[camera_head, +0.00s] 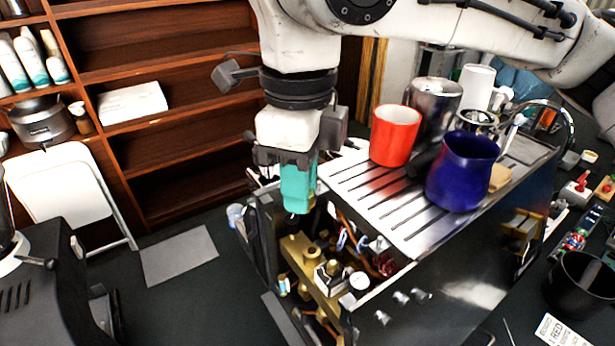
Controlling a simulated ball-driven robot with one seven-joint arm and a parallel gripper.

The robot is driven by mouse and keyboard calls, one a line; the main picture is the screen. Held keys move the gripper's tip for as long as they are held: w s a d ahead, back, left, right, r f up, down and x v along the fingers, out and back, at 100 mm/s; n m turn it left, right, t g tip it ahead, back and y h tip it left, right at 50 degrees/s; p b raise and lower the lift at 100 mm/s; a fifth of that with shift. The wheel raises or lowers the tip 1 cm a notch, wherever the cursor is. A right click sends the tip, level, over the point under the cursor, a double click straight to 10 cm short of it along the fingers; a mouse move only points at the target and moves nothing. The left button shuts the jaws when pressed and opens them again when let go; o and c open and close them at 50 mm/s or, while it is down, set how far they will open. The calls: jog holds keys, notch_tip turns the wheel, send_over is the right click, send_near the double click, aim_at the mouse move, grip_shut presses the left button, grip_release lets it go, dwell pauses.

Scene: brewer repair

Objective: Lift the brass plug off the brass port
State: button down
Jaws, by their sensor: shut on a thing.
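My gripper (297,208) points down over the open left end of the brewer. Its teal lower part ends in a dark tip above the brass fittings. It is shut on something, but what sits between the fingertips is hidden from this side. Below the tip is a brass block (297,245) with a round brass fitting (312,253) on it. I cannot tell which of these is the port, and I cannot make out the plug for certain.
The brewer's slotted metal top (365,195) carries a red cup (395,135), a blue pitcher (463,170) and a steel pitcher (433,105), right of my gripper. Wires and dark panel edges surround the brass fittings.

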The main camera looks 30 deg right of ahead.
jog(key=s+a+r, duration=0.1)
jog(key=s+a, duration=0.1)
jog(key=a, duration=0.7)
jog(key=shift+s+a+r, duration=0.3)
jog(key=shift+a+r, duration=0.05)
jog(key=shift+r, duration=0.05)
dwell(0.4)
